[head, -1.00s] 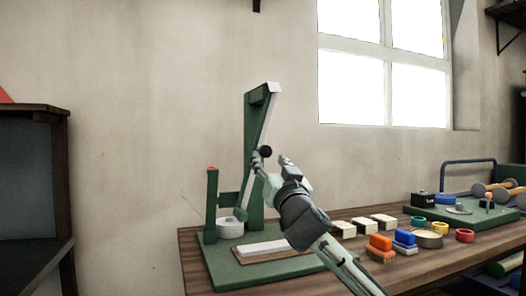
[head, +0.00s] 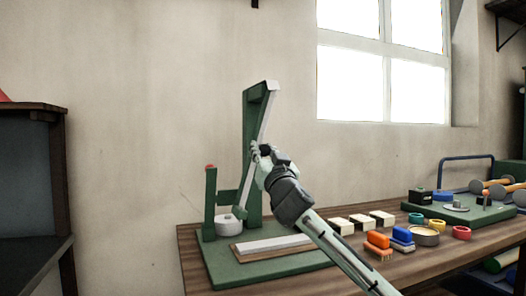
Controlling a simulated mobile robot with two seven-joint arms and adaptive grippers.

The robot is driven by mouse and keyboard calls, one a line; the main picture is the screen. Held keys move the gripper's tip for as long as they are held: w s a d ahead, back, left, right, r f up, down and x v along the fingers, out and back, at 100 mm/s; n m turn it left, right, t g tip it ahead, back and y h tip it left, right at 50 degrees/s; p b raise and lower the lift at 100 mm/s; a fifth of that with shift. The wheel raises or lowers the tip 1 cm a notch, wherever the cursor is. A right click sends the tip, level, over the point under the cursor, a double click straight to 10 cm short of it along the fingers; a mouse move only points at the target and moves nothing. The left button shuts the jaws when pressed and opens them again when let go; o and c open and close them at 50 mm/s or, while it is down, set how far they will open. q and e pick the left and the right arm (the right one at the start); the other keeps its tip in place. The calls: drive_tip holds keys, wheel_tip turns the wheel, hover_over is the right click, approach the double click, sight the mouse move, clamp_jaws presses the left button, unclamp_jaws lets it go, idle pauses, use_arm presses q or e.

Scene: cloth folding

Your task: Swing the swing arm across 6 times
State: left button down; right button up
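The green stand (head: 252,128) rises upright from a green base (head: 215,268) on the wooden bench. The pale swing arm (head: 268,115) slants down and left from the top of the stand toward a white round piece (head: 226,224). My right gripper (head: 260,152) is at the middle of the swing arm, by its dark knob (head: 265,149). The fingers and hand hide most of the knob, so I cannot tell whether they are closed on it. My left gripper is out of view.
A short green post with a red top (head: 210,190) stands left of the stand. A white bar on a wooden strip (head: 272,246) lies on the base. Pale blocks (head: 340,226), orange and blue brushes (head: 378,242) and a green tray (head: 455,212) are at the right.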

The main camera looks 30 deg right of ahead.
clamp_jaws()
